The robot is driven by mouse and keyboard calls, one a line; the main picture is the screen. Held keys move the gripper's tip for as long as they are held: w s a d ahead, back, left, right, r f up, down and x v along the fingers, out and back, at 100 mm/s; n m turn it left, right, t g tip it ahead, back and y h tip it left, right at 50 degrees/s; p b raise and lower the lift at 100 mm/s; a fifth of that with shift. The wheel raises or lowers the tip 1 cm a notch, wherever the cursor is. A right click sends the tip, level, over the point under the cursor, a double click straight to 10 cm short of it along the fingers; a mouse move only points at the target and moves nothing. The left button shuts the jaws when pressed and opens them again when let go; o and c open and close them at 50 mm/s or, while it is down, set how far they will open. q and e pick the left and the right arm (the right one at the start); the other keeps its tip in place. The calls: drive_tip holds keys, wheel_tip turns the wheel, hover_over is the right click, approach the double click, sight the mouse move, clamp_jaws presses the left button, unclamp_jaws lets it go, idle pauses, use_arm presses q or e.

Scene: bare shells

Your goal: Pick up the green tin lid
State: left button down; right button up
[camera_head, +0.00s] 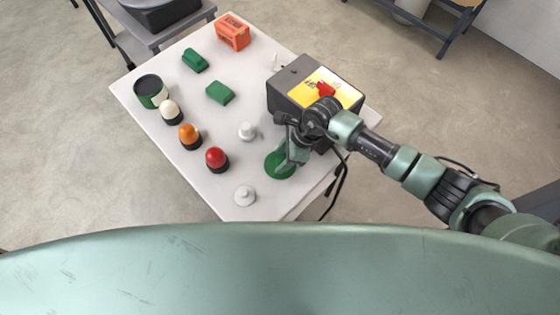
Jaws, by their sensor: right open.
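The green tin lid (279,165) is a flat round dark green disc lying on the white table near its right edge. My right gripper (290,158) is open and stands over the lid, its fingers covering part of the lid's right side. I cannot tell whether the fingers touch it. A dark green open tin (151,90) stands at the left of the table. My left gripper is not in view.
A dark box with a yellow top and red switch (326,90) stands right behind my right gripper. White, orange and red domes (217,158) stand left, with green blocks (220,92), white knobs (245,196) and an orange box (232,32).

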clamp_jaws()
drive_tip(key=shift+r, duration=0.1)
